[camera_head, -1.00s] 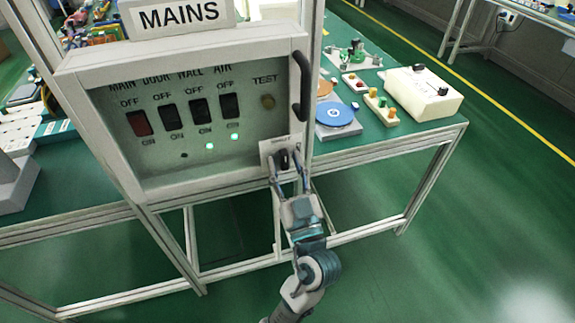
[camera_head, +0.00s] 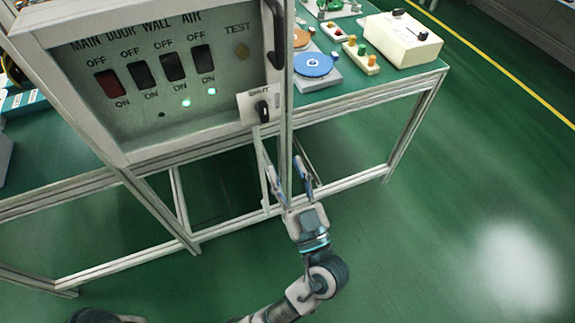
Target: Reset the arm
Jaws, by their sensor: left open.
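My left gripper (camera_head: 283,162) is open and empty. It is in front of the frame post, below the black knob (camera_head: 262,110) on a white plate marked SHUT. The fingers are apart from the knob and point up towards the panel. The grey switch box (camera_head: 130,158) has a glazed front with a row of dark rocker switches (camera_head: 172,67) and one red switch (camera_head: 109,83) marked MAIN. Two green lamps (camera_head: 186,103) glow below the switches. My right gripper is not in view.
A black handle (camera_head: 274,35) is on the box's right edge. The green bench (camera_head: 330,95) to the right holds a blue disc (camera_head: 313,64), a cream box (camera_head: 400,40) and small coloured parts. An aluminium frame (camera_head: 150,210) stands below. The green floor at right is clear.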

